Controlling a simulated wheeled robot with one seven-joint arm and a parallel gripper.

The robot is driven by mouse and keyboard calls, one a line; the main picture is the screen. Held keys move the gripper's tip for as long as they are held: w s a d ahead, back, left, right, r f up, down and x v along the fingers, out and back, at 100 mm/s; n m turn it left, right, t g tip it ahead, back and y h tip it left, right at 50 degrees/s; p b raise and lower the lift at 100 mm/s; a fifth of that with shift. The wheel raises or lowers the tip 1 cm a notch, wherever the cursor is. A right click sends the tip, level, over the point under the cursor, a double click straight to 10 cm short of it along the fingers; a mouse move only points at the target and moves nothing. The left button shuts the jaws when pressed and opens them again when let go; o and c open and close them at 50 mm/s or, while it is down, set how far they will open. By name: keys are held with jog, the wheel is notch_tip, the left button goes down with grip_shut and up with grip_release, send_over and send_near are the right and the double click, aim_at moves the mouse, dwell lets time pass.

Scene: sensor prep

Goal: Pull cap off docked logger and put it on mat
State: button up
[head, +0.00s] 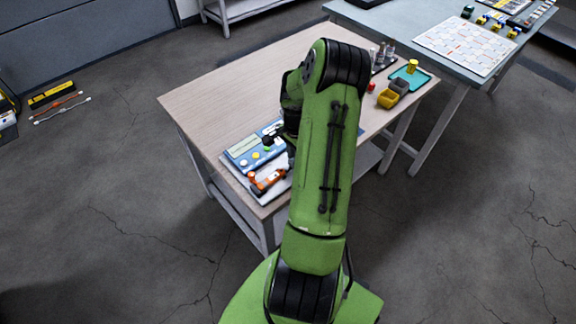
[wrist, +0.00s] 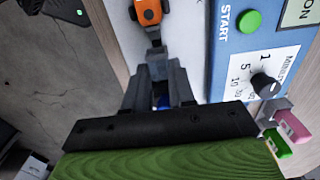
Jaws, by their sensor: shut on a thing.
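The orange logger (head: 262,187) lies at the near left end of the wooden table, beside a blue panel. In the wrist view its orange body (wrist: 147,12) shows at the top, with a dark narrow end pointing towards my gripper (wrist: 157,62). My gripper is shut, its fingertips in line with that end. The thing between the fingers, probably the cap, is mostly hidden, so I cannot tell whether it is still joined to the logger. A teal mat or tray (head: 424,80) lies at the table's far right end with a yellow piece on it.
The blue panel (head: 243,147) has knobs and buttons, including a green START button (wrist: 249,21) and a black dial (wrist: 264,86). Yellow and grey bins (head: 388,98) and a red object (head: 371,87) stand near the teal piece. The table's middle left is clear.

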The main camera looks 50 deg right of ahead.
jog(key=shift+r+p, duration=1.5)
jog(key=shift+r, duration=0.65)
jog(key=shift+f, duration=0.1)
